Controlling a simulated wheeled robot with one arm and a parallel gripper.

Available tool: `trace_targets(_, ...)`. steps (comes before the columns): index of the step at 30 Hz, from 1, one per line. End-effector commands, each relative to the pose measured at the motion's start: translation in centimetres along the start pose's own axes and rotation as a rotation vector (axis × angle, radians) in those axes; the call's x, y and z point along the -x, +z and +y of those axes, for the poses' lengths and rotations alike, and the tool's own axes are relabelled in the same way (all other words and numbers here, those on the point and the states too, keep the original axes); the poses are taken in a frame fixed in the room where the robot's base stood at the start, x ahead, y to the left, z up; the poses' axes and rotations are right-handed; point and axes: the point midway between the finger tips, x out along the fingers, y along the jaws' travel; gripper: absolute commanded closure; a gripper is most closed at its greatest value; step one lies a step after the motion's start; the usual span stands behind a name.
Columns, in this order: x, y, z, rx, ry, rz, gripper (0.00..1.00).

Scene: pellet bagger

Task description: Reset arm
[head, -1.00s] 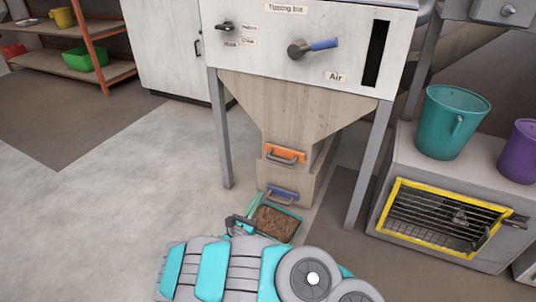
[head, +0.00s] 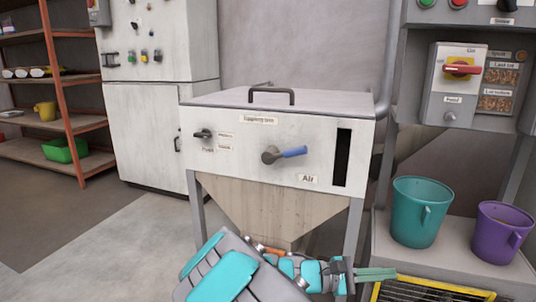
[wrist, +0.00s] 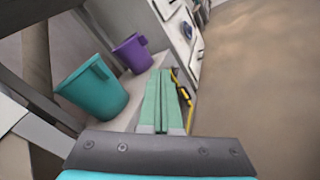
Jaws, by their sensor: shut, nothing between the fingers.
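My gripper (head: 376,274) is at the lower right of the head view, in front of the hopper legs and just above the yellow-framed grille. Its two green fingers lie together, pointing right, with nothing between them. My arm reaches in from the bottom of the head view and covers the lower part of the hopper.
The tipping bin (head: 275,140) stands in the middle, with a blue-handled air lever (head: 284,154). A teal bucket (head: 420,212) and a purple bucket (head: 500,233) stand on a grey cabinet at right, above a yellow-framed grille (head: 430,291). Open floor (head: 120,245) lies left.

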Motion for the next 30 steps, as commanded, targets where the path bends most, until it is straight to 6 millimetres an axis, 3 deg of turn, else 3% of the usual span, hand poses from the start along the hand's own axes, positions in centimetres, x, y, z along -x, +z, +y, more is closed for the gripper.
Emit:
trace_targets(1, -1.1, 2.1, -0.9, -0.040, -0.077, 0.004, 1.00)
trace_targets(6, -3.3, 6.8, -5.6, -0.155, -0.331, 0.036, 1.00)
trace_targets(13, -3.0, 11.3, -11.9, -0.306, -0.658, 0.111, 1.00)
trace_targets(21, 1.3, 14.6, -17.6, -0.467, -1.012, 0.249, 1.00)
trace_targets(30, 8.9, 17.5, -20.7, -0.606, -1.338, 0.445, 1.00)
